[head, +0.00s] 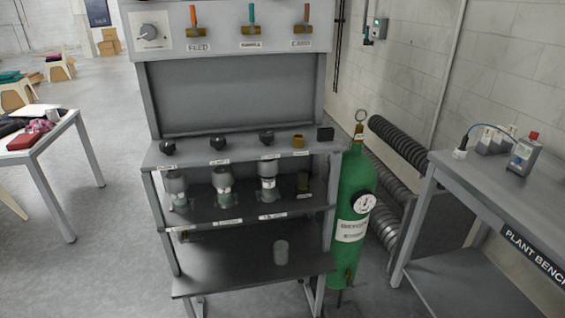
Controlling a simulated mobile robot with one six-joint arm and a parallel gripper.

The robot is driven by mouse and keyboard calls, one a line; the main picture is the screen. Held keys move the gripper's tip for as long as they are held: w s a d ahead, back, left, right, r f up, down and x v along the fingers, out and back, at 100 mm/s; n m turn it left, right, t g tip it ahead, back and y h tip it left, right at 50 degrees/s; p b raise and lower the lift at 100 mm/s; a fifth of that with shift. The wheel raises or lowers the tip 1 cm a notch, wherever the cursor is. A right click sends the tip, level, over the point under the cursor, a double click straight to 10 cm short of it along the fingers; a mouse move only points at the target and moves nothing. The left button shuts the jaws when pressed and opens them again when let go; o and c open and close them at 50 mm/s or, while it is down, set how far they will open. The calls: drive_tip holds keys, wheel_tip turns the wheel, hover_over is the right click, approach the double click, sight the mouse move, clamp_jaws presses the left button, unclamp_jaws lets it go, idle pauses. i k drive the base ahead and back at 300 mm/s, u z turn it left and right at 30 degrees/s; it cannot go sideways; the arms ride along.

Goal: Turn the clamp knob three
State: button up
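Three dark knobs stand in a row along the grey rack's upper ledge (190,152): a left knob (167,146), a middle knob (218,143) and a third knob (267,137). Each has a small white label below it, too small to read surely. By its place in the row, the third looks like clamp knob three; its turned angle cannot be told. Below the knobs hang three clear-and-grey vessels, the third vessel (268,183) under the third knob. My gripper is not in view, and nothing touches the knobs.
A brass fitting (298,142) and a dark block (325,134) sit right of the knobs. A green cylinder (353,205) with a gauge stands beside the rack. A plant bench (500,200) is at right, a cluttered table (62,128) at left. Floor between table and rack is clear.

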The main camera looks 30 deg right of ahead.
sight(267, 137)
drive_tip(key=z, duration=0.7)
drive_tip(key=k, duration=0.95)
drive_tip(key=u, duration=0.05)
drive_tip(key=i, duration=0.8)
